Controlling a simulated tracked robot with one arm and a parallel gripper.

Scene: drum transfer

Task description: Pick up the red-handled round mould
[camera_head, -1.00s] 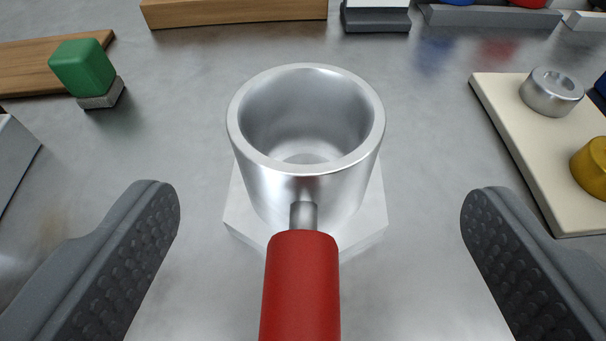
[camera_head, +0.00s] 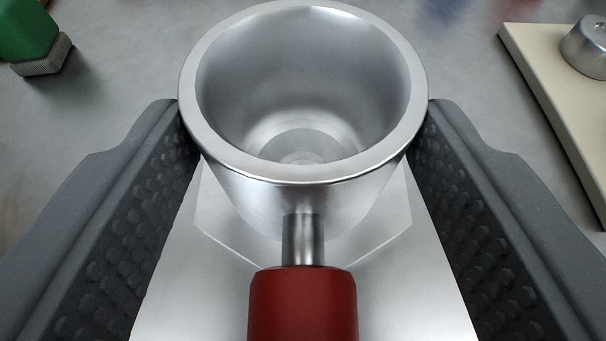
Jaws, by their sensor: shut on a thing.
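The round mould (camera_head: 232,178) is a shiny, empty metal cup with a thick rim, standing upright. Its red handle (camera_head: 302,305) joins by a short metal neck and points toward me, running out of the bottom of the view. The mould is over a pale angular base (camera_head: 385,225) that shows beneath it. My gripper (camera_head: 304,120) is shut on the cup, one dark studded finger against its left side and the other against its right. I cannot tell whether the mould still touches the base.
A green block with a grey base (camera_head: 28,30) is at the upper left. A cream board (camera_head: 550,85) carrying a small metal round piece (camera_head: 588,48) lies at the right. The grey metal table (camera_head: 120,110) is bare between them and the mould.

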